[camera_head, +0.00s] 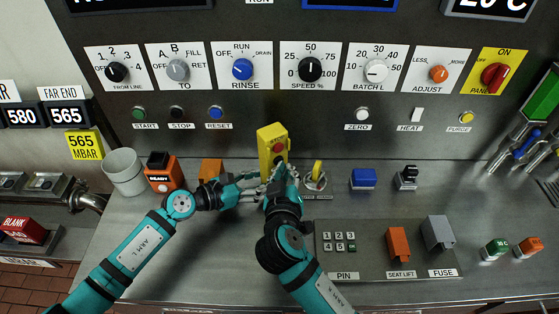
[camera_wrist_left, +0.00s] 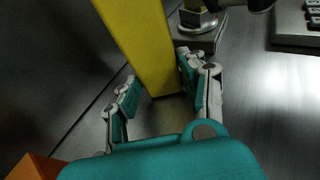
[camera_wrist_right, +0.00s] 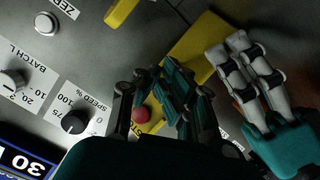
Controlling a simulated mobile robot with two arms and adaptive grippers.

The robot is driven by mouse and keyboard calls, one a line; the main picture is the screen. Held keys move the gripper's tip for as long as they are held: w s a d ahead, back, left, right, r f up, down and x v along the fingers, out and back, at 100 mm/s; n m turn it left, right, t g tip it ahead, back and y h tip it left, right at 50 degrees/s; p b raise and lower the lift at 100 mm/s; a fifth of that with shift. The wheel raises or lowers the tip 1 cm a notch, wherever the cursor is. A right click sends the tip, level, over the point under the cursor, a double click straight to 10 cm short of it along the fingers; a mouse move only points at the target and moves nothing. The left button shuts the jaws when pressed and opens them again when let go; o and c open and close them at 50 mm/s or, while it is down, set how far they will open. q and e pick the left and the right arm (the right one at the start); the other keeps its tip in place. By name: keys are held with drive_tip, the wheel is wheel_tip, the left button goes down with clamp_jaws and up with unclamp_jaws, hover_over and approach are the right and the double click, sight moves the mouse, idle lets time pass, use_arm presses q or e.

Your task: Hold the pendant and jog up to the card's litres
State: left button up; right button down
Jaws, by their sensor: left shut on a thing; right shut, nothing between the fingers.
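The yellow pendant (camera_head: 272,137) stands upright near the panel, its red button facing me. My left gripper (camera_wrist_left: 158,88) is shut on the pendant's lower part, fingers on either side of its yellow body (camera_wrist_left: 140,35). In the head view, the arms partly hide this grip. My right gripper (camera_head: 279,172) is shut and empty, its fingertips close in front of the pendant's face. In the right wrist view, its closed fingers (camera_wrist_right: 172,92) lie over the pendant (camera_wrist_right: 205,48), beside the red button (camera_wrist_right: 141,115). I cannot tell whether they touch. No card is legible.
The BATCH L knob (camera_head: 376,70) and other dials line the panel. An orange READY box (camera_head: 162,173) and a white cup (camera_head: 124,171) stand left. A yellow key-like handle (camera_head: 317,171) is close right of the pendant. A keypad plate (camera_head: 370,262) lies front right.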

drive_tip(key=shift+s+d, duration=0.4)
drive_tip(key=shift+s, duration=0.3)
drive_tip(key=s+d, duration=0.1)
drive_tip(key=s, duration=0.1)
drive_tip(key=s+d, duration=0.1)
drive_tip(key=s, duration=0.1)
drive_tip(key=shift+s+d, duration=0.1)
drive_tip(key=shift+d, duration=0.25)
idle(0.7)
use_arm(q)
drive_tip(key=o, duration=0.9)
drive_tip(key=shift+o, duration=0.2)
drive_tip(key=shift+a, duration=0.1)
